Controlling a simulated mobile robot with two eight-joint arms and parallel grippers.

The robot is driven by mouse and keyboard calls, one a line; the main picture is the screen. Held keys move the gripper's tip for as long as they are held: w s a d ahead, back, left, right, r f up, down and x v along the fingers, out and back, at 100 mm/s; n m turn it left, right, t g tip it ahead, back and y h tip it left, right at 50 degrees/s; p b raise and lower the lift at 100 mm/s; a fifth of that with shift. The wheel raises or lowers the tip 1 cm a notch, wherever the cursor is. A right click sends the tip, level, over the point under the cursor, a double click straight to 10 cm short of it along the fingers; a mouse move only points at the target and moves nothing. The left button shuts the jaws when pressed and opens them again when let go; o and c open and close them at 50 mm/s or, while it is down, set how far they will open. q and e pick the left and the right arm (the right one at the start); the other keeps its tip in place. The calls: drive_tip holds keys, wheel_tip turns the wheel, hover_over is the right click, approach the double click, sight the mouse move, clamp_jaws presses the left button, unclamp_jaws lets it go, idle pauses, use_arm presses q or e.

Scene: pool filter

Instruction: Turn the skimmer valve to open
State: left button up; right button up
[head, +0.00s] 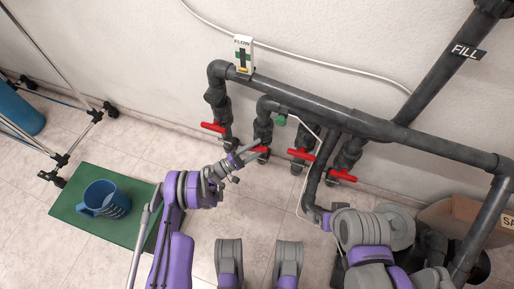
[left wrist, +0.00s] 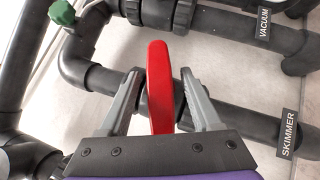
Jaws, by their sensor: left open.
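The skimmer valve's red handle (left wrist: 160,88) stands between the fingers of my left gripper (left wrist: 162,76) in the left wrist view. The fingers are open, one on each side, with a gap on the right side; contact on the left is hard to judge. The handle points across its dark pipe. A SKIMMER label (left wrist: 288,134) is on that pipe to the right. In the head view my left gripper (head: 250,153) is at the second red handle (head: 263,149) from the left and partly hides it.
Other red handles sit on neighbouring valves at the left (head: 212,127) and right (head: 302,154). A VACUUM label (left wrist: 264,24) marks the adjacent pipe. A flow gauge (head: 243,55) tops the manifold.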

use_arm(q)
drive_tip(key=s+a, duration=0.6)
drive_tip(key=a, duration=0.5)
drive_tip(key=shift+s+a+f, duration=0.15)
drive_tip(key=shift+s+a, duration=0.05)
drive_tip(key=shift+a, duration=0.05)
